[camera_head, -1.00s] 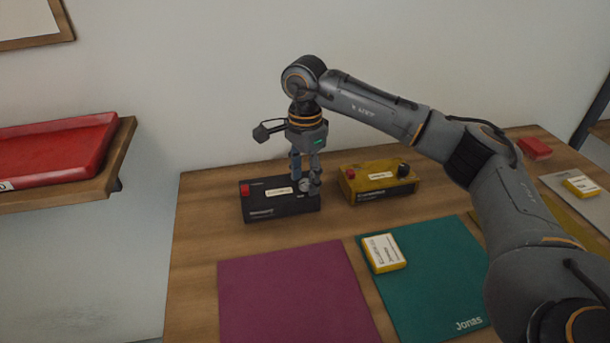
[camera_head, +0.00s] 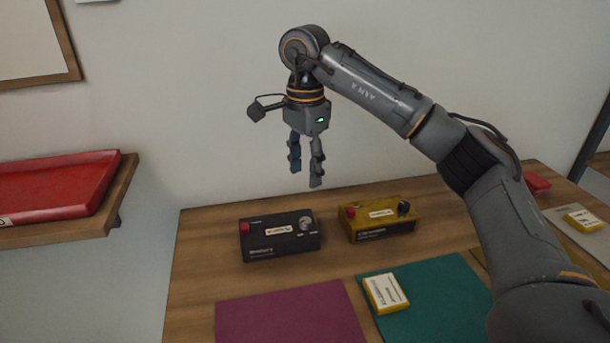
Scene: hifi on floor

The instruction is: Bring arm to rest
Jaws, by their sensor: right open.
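My right arm comes in from the right edge. Its gripper (camera_head: 304,178) points down with its fingers spread, open and empty. It hangs in the air above the black box (camera_head: 281,243) on the wooden table, clear of it. The black box has a red button on the left and a silver knob on the right. My left gripper does not show.
A yellow box (camera_head: 378,226) with a black knob stands right of the black one. Purple (camera_head: 290,318) and teal (camera_head: 447,295) mats lie in front; a yellow-white packet (camera_head: 386,292) lies on the teal one. A red tray (camera_head: 55,187) sits on a shelf at left.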

